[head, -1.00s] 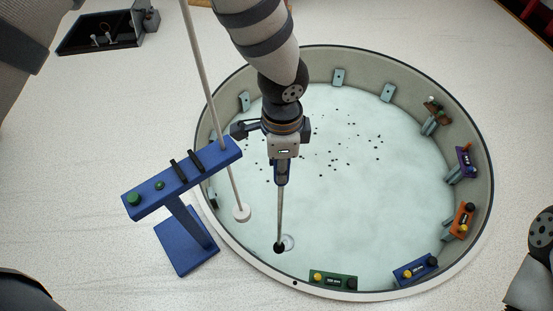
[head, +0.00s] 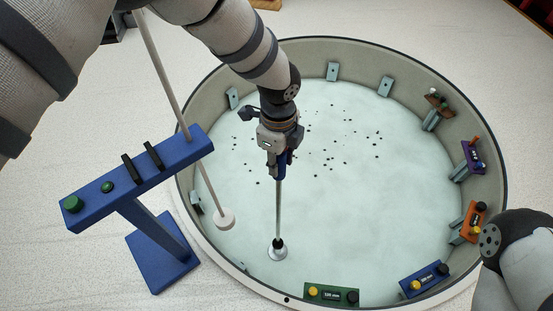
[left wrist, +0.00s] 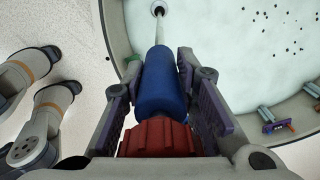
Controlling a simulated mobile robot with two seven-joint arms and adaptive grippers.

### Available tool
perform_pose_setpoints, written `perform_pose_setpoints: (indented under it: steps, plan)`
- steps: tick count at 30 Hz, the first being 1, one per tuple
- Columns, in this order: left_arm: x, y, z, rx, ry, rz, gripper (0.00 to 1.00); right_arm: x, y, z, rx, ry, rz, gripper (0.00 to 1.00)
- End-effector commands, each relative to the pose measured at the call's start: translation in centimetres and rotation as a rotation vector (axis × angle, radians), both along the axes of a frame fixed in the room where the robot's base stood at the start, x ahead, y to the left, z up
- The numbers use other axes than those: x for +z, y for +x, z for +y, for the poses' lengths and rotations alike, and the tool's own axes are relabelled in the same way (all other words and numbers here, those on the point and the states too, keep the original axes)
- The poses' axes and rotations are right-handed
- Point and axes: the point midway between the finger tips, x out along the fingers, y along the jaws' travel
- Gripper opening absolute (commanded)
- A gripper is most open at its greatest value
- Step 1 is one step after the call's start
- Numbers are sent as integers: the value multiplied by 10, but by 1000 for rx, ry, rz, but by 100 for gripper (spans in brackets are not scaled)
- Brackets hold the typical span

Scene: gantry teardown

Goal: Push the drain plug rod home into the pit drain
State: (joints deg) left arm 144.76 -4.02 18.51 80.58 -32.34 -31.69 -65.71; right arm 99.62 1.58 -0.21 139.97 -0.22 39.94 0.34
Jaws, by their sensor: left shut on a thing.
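My left gripper (head: 280,160) is shut on the blue handle (left wrist: 158,82) of the drain plug rod (head: 278,208). The thin grey rod points down into the round pit, close to upright. Its black plug end (head: 278,244) is at the pale ring of the pit drain (head: 278,255), overlapping the ring's far part. In the left wrist view, the dark tip also shows inside the drain ring (left wrist: 158,8). I cannot tell how deep the plug sits. My right arm shows at the right edge; its gripper is out of view.
A blue stand (head: 135,182) with green buttons is at the pit's left. A pale pole with a white disc foot (head: 224,219) passes its bar into the pit. The pit rim (head: 350,43) surrounds the pale floor. Colored modules, including a green one (head: 331,295), line the wall.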

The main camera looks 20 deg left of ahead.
Motion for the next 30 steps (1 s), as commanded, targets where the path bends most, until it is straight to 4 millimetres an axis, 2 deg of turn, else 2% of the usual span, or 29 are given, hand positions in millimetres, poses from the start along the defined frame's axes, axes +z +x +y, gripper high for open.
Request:
perform_pose_setpoints:
  steps: [6,21,30]
  plan:
    - [1,1,0,5,0,-1,0,3,1,0,0,0,-4,40]
    - [-51,0,0,5,0,3,0,-20,-7,1,2,3,29,40]
    - [-61,0,0,6,0,0,0,-23,-8,2,3,3,34,40]
